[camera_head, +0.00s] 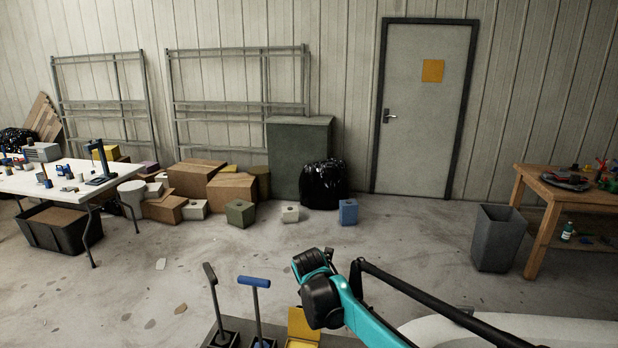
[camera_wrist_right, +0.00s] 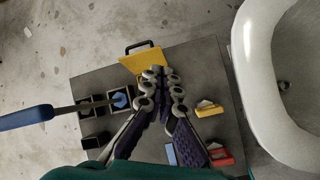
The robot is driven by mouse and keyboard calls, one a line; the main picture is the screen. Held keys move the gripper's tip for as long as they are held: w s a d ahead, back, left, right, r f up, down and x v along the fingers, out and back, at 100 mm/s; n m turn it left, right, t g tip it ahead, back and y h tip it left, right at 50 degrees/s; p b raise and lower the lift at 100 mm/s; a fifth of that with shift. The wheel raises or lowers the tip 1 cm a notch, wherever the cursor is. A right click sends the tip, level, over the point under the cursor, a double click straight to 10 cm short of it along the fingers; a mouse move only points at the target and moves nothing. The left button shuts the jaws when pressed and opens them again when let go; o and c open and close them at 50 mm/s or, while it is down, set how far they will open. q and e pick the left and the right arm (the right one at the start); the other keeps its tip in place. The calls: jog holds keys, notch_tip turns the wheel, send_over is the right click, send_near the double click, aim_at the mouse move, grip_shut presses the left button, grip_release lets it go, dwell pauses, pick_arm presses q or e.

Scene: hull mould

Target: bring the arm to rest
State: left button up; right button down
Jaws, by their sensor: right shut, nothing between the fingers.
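My right arm (camera_head: 345,300), teal and black, comes in from the bottom right of the head view and is bent above the grey board. Its gripper is hidden there. In the right wrist view the right gripper (camera_wrist_right: 162,76) has its fingers together with nothing between them. It hangs above the grey board (camera_wrist_right: 205,65), with its tips just below the yellow box (camera_wrist_right: 143,61) in the picture. My left arm and gripper are in neither view.
A black-handled tool (camera_head: 212,290) and a blue-handled tool (camera_head: 255,300) stand upright left of the arm. A white curved mould (camera_wrist_right: 245,60) lies close right of the board. Small red (camera_wrist_right: 222,157) and yellow (camera_wrist_right: 208,109) pieces lie on the board. Floor beyond is mostly clear.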

jog(key=s+d+r+m, duration=0.2)
jog(key=s+d+m, duration=0.3)
jog(key=s+m, duration=0.3)
jog(key=s+d+r+m, duration=0.3)
jog(key=s+d+m, duration=0.3)
jog(key=s, duration=0.4)
jog(key=s+d+f+m, duration=0.2)
jog(key=s+f+m, duration=0.1)
jog(key=s+m, duration=0.4)
jog(key=s+d+f+m+y, duration=0.1)
jog(key=s+d+f+m, duration=0.1)
jog(key=s+m, duration=0.4)
jog(key=shift+s+d+f+m+t, duration=0.15)
jog(key=shift+s+f+m+t, duration=0.35)
jog(key=shift+s, duration=0.5)
